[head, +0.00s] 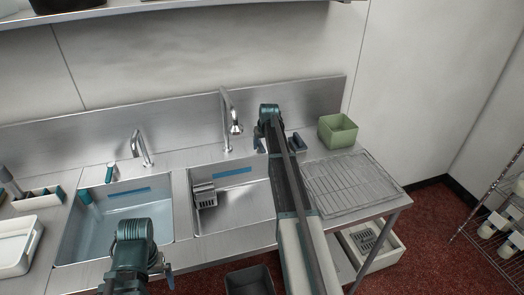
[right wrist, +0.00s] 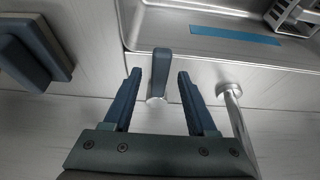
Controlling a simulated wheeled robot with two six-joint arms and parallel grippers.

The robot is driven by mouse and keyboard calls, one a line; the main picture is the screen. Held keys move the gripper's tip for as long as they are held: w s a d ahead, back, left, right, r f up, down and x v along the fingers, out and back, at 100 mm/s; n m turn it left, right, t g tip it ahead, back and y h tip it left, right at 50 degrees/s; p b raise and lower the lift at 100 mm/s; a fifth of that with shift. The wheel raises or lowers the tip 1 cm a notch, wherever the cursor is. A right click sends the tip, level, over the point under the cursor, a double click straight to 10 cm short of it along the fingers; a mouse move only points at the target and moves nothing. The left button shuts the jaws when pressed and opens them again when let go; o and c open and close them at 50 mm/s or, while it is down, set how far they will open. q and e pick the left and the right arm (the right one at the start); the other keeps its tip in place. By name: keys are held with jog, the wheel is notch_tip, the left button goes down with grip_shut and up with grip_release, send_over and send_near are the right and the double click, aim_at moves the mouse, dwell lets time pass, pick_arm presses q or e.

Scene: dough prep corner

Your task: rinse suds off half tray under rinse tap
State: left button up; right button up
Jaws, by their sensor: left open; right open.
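The rinse tap (head: 230,112) is a tall chrome spout behind the right basin (head: 240,212). My right gripper (head: 264,143) is at the back of the counter, right of this tap. In the right wrist view my right gripper (right wrist: 158,100) is open, with a blue-grey lever (right wrist: 160,72) between its fingers; I see gaps on both sides. The chrome tap post (right wrist: 236,120) stands beside the right finger. My left gripper (head: 138,284) is low in the head view, in front of the left basin, open and largely hidden by its own arm. I cannot make out the half tray or any suds on it.
A grey slotted caddy (head: 203,195) stands in the right basin. The left basin (head: 125,213) holds water and a teal-handled tool. A second tap (head: 141,148) stands behind it. A wire rack (head: 350,183) and green box (head: 338,130) are at the right. A blue-grey block (right wrist: 35,50) sits near my right gripper.

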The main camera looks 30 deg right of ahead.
grip_shut()
dwell(0.3)
dwell(1.2)
